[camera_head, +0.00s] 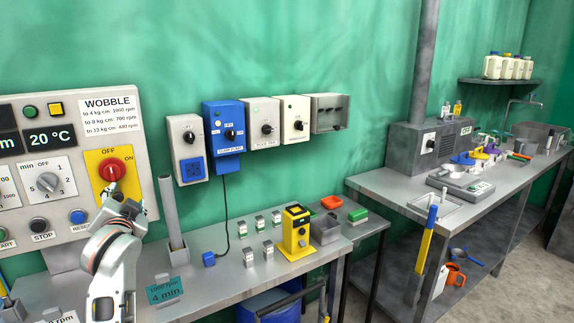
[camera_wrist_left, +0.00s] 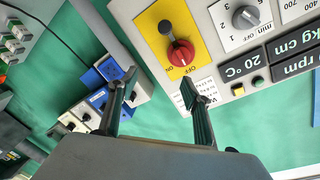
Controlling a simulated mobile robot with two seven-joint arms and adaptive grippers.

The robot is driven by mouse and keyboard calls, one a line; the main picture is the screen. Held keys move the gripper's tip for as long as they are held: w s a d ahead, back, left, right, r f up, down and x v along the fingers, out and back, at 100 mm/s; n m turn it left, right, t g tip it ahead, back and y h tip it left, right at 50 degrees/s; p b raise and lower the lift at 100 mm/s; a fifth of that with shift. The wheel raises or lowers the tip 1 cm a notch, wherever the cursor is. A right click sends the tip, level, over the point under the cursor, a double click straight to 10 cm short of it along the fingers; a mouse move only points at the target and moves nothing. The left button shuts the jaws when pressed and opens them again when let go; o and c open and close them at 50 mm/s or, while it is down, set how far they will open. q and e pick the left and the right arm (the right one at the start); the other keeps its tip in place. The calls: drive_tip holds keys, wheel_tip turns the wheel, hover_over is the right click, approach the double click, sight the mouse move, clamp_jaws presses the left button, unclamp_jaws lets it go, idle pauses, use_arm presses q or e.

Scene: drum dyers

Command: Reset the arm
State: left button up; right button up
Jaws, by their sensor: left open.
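My left gripper (camera_head: 124,208) is in front of the control panel (camera_head: 70,112), just below the red rotary switch (camera_head: 115,170) on its yellow plate. In the left wrist view the open gripper (camera_wrist_left: 158,83) has its two fingers spread, with nothing between them. The red switch (camera_wrist_left: 180,53) and its dark lever show beyond the fingertips, upside down, close to the right finger. It looks clear of the fingers, though the exact gap cannot be told. My right gripper does not show.
The steel table (camera_head: 215,268) holds a yellow device (camera_head: 297,232) and several small blocks. Wall boxes, one a blue box (camera_head: 225,128), hang to the right of the panel. A grey upright tube (camera_head: 172,220) stands near my arm. A second bench (camera_head: 400,190) is at right.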

use_arm(q)
drive_tip(key=s+d+f+m+g+h, duration=0.1)
drive_tip(key=s+d+f+h, duration=0.2)
drive_tip(key=f, duration=0.7)
drive_tip(key=s+d+f+h, duration=0.1)
drive_tip(key=s+d+f, duration=0.35)
drive_tip(key=f, duration=0.55)
drive_tip(key=s+d+f+m+g+h, duration=0.15)
drive_tip(key=s+f, duration=0.25)
drive_tip(key=f, duration=0.6)
drive_tip(key=s+d+f+n+g+h, duration=0.1)
drive_tip(key=s+d+f, duration=0.3)
drive_tip(key=s+f, duration=0.5)
drive_tip(key=s+d+f+n+g+h, duration=0.1)
drive_tip(key=s+d+f, duration=0.4)
drive_tip(key=s+f, duration=0.5)
drive_tip(key=s+h, duration=0.1)
drive_tip(key=s, duration=0.5)
drive_tip(key=shift+g+h, duration=0.35)
drive_tip(key=shift+f, duration=0.1)
